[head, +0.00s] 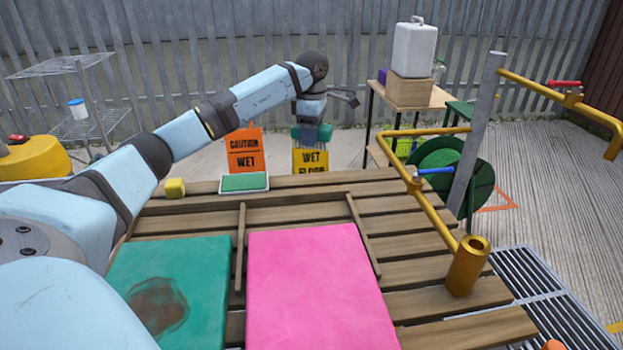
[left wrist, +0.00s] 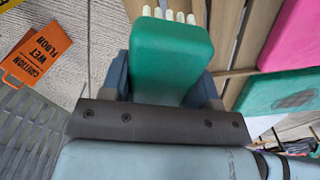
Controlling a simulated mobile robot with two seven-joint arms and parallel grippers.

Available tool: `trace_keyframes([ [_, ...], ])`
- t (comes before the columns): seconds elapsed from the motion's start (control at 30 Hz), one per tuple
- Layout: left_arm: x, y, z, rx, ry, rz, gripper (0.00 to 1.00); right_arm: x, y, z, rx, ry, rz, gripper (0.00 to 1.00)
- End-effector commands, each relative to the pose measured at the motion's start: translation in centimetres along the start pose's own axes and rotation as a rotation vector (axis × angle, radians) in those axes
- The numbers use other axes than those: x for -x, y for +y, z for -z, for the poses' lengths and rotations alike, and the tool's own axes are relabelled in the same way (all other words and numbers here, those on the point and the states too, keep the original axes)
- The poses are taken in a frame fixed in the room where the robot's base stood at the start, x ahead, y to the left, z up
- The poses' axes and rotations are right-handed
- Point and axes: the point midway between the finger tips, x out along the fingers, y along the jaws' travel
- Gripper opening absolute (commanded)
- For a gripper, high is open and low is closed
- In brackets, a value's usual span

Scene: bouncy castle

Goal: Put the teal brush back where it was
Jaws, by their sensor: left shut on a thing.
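My left gripper (head: 312,122) is shut on the teal brush (head: 323,133). It holds the brush in the air beyond the far edge of the slatted wooden table (head: 420,260), in front of a yellow wet-floor sign (head: 311,162). In the left wrist view the teal brush (left wrist: 172,52) sits between the fingers of the gripper (left wrist: 165,82), with pale bristle tufts pointing to the top of the picture. A small white-rimmed tray (head: 244,190) with a green inside lies at the table's far edge, left of the brush. My right gripper is out of view.
On the table lie a teal pad (head: 200,265) with a brown stain, a pink pad (head: 315,285) and a yellow block (head: 175,188). Thin wooden strips run beside the pink pad. Yellow pipes (head: 430,208) stand at the right. An orange caution sign (head: 246,150) stands beyond the table.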

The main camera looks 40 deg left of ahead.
Motion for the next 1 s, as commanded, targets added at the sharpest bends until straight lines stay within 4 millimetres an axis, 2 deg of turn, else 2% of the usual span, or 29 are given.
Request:
trace_keyframes([
  [0.03,-1.9,-0.1,0.0,-0.001,0.001,0.004,0.29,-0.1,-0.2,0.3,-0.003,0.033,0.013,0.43],
  [0.23,-6.2,0.0,0.0,0.0,0.0,0.002,0.29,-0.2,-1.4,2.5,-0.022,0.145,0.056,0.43],
  [0.47,-7.9,0.0,0.0,0.0,0.0,0.001,0.29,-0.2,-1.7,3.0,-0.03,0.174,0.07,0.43],
  [0.6,-9.7,0.0,-0.1,-0.001,0.0,0.001,0.29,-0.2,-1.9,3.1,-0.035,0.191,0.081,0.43],
  [0.73,-11.6,-0.1,-0.1,-0.002,0.0,0.002,0.29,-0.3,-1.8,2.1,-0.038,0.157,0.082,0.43],
  [1.0,-11.7,0.0,-0.1,-0.001,-0.001,-0.001,0.29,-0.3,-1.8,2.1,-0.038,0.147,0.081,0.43],
])
